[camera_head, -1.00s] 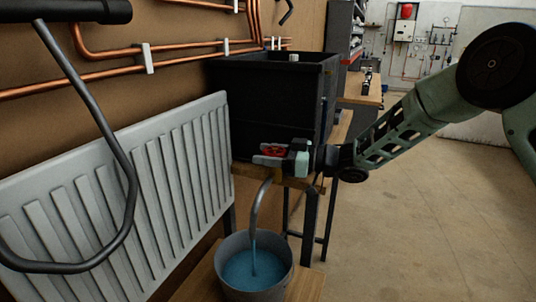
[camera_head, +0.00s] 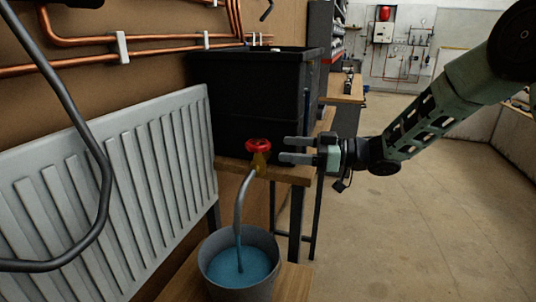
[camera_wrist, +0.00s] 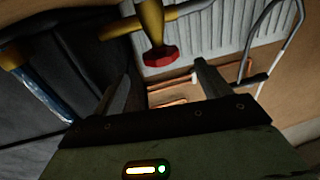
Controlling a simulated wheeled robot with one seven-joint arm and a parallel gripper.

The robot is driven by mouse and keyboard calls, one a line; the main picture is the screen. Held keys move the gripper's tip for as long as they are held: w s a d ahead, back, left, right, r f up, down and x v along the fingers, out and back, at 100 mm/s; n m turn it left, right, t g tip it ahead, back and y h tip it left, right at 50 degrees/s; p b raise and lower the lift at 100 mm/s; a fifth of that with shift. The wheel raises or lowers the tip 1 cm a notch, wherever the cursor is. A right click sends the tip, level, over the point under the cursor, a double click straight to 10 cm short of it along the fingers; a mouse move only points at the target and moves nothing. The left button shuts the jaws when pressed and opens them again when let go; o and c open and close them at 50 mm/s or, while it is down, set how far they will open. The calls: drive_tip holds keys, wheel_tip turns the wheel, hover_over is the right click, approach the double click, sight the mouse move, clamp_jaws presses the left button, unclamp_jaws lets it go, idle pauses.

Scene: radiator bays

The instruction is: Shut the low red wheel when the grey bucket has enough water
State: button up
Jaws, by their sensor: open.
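The low red wheel (camera_head: 258,145) sits on a brass valve (camera_head: 260,164) at the foot of a black tank (camera_head: 255,105). A curved grey spout (camera_head: 243,200) drops from the valve into the grey bucket (camera_head: 213,270). Blue water (camera_head: 232,266) lies below the bucket's rim, and a thin bluish stream still seems to run from the spout. My gripper (camera_head: 283,150) is open and empty, just right of the wheel, apart from it. In the wrist view the red wheel (camera_wrist: 161,57) shows ahead of the spread fingertips (camera_wrist: 163,71), with nothing between them.
A white radiator (camera_head: 110,190) stands left of the tank, with copper pipes (camera_head: 165,42) above. A dark bent tube (camera_head: 95,150) crosses the left foreground. The bucket stands on a wooden board (camera_head: 294,284). The floor at right is clear.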

drive_tip(key=s+d+b, duration=0.1)
drive_tip(key=d, duration=0.6)
drive_tip(key=shift+s, duration=0.15)
